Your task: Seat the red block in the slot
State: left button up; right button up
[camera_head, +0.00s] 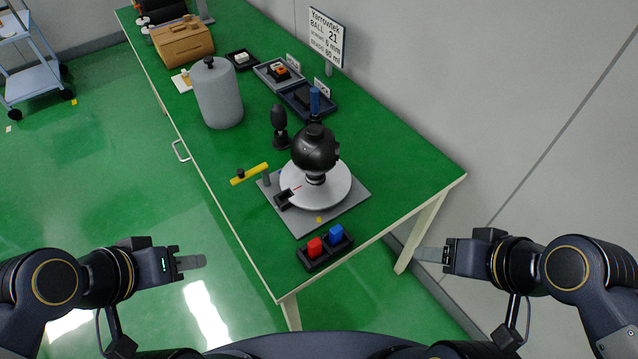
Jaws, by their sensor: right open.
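The red block (315,247) sits in the left part of a small black holder (325,262) near the table's front corner. A blue block (336,233) sits beside it in the same holder. A small dark open fitting (284,200) is at the left edge of the white disc; I cannot tell whether it is the slot. My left gripper (192,262) is off the table's left side, apart from everything, and its finger gap is not visible. My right gripper (430,254) is open and empty, right of the table's front end.
A black sphere (315,148) stands over a white disc (330,190) on a grey plate (350,215). A yellow bar (249,174) juts out left. A grey cylinder (218,95), trays (310,100) and a wooden box (182,42) stand farther back. The right table strip is clear.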

aim_at(301, 222)
jog(key=l, duration=0.2)
jog(key=i+l+u, duration=0.1)
jog(key=l+u, duration=0.4)
jog(key=u, duration=0.15)
jog(key=l+u, duration=0.35)
jog(key=u, duration=1.15)
